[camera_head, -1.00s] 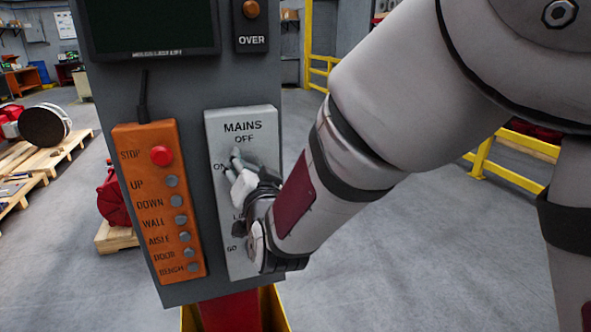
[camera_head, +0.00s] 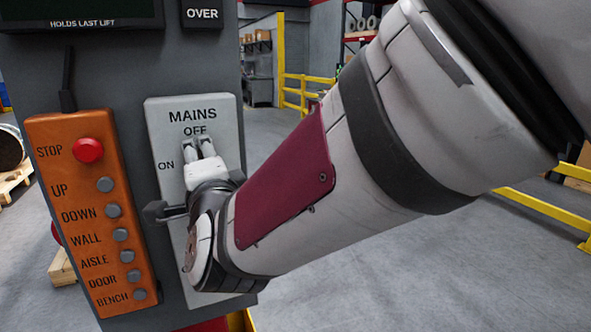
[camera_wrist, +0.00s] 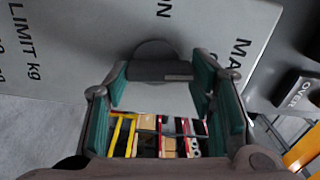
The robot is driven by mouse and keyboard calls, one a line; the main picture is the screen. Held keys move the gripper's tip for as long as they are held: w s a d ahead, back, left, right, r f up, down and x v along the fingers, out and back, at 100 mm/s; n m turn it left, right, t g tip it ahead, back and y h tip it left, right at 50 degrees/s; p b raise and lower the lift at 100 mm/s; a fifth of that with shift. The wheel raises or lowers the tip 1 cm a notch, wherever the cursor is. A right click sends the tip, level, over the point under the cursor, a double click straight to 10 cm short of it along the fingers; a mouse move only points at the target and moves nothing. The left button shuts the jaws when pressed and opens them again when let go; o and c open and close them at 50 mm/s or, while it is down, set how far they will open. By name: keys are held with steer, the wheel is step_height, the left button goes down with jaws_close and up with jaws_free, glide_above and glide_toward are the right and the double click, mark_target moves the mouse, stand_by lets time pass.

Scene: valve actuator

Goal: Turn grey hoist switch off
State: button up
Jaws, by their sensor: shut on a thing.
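The grey hoist switch is on the light grey plate (camera_head: 230,115) marked MAINS, with OFF at the top and ON at the left. In the head view my gripper (camera_head: 199,148) covers the switch, with its fingertips just below OFF. In the wrist view the switch (camera_wrist: 158,62) shows as a round dark grey knob with a bar across it. The bar lies level in the picture, with a light mark at its right end, the MAINS side. My gripper (camera_wrist: 162,88) is shut on the bar, its teal-padded fingers on either side. The OFF label is hidden there.
An orange button box (camera_head: 92,210) with a red STOP button (camera_head: 88,150) hangs close left of the plate. A dark screen (camera_head: 80,12) and an OVER panel (camera_head: 202,13) are above. Yellow railings (camera_head: 545,213) stand behind at the right, with open floor before them.

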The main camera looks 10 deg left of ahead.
mark_target(194, 108)
steer(key=shift+m+b, duration=0.45)
steer(key=shift+m, duration=0.15)
steer(key=o, duration=1.2)
steer(key=shift+c, duration=0.2)
steer(key=shift+o, duration=1)
steer(key=r, duration=0.9)
steer(key=shift+w+a, duration=0.25)
steer(key=shift+w, duration=0.05)
steer(key=shift+s+d+r, duration=0.2)
steer(key=shift+d+r, duration=0.05)
steer(key=shift+r, duration=0.2)
steer(key=shift+s+d+r, duration=0.15)
steer(key=shift+d+r, duration=0.05)
steer(key=shift+r, duration=0.2)
steer(key=shift+c, duration=0.2)
steer(key=shift+s+a, duration=0.35)
steer(key=shift+s, duration=0.1)
steer(key=shift+c, duration=0.8)
steer(key=shift+w+d+f, duration=0.1)
steer(key=shift+w+f, duration=0.15)
steer(key=shift+w, duration=0.1)
